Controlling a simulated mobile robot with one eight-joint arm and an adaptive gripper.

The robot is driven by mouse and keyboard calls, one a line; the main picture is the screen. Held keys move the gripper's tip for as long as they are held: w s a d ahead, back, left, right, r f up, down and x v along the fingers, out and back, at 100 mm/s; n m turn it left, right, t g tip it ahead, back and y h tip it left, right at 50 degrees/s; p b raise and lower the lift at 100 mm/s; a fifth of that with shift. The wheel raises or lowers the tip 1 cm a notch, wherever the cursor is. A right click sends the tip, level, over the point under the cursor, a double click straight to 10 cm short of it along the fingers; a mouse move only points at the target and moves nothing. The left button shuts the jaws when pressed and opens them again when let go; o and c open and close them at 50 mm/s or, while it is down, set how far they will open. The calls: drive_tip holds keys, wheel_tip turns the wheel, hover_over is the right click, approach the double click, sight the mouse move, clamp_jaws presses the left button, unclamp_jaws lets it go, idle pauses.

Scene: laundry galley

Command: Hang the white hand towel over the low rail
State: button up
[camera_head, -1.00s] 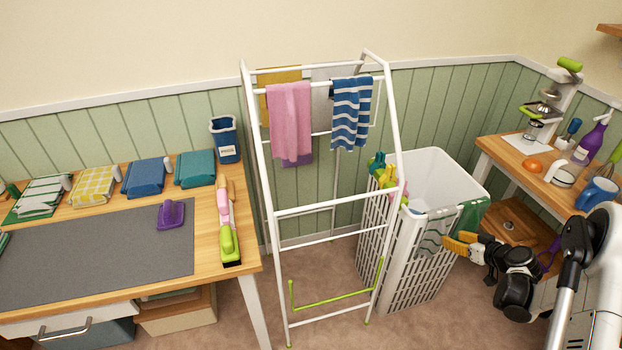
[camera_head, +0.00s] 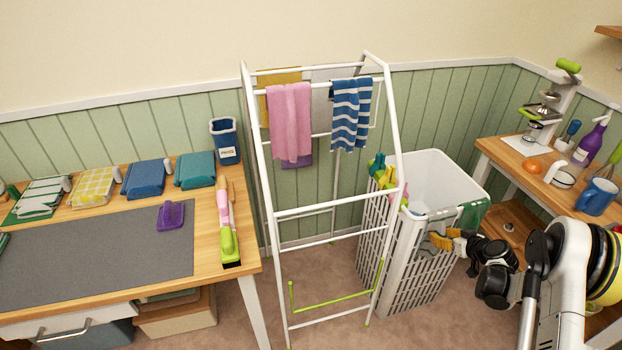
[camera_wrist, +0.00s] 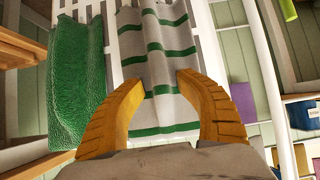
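A white hand towel with green stripes (camera_wrist: 160,50) hangs over the rim of the white laundry basket; in the head view (camera_head: 422,241) my gripper partly hides it. My gripper (camera_head: 440,240) is at the basket's front side. In the wrist view its yellow fingers (camera_wrist: 160,90) are spread, one on each side of the towel's width; I cannot tell whether they touch it. The white drying rack (camera_head: 277,230) stands left of the basket. Its lime-green low rail (camera_head: 335,300) is bare, near the floor. A bare white bar (camera_head: 330,208) crosses higher up.
A green cloth (camera_wrist: 78,90) hangs beside the towel on the basket (camera_head: 408,270). Pink (camera_head: 290,120) and blue-striped (camera_head: 351,115) towels hang high on the rack. A wooden table (camera_head: 215,270) is left; a shelf with a blue mug (camera_head: 597,197) is right.

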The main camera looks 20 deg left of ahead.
sight(444, 214)
drive_tip(key=shift+w+a, duration=0.1)
drive_tip(key=shift+a, duration=0.1)
clamp_jaws()
drive_tip(key=shift+w+a+r+p, duration=0.1)
drive_tip(key=shift+r+p, duration=0.3)
drive_tip(key=shift+r, duration=0.4)
drive_tip(key=shift+r+p, duration=1.4)
drive_tip(key=shift+r, duration=2.4)
drive_tip(key=s+d+b, duration=0.1)
drive_tip(key=s+d, duration=0.3)
drive_tip(key=s, duration=0.2)
drive_tip(key=shift+d+b, duration=0.35)
drive_tip(key=shift+s+f, duration=0.1)
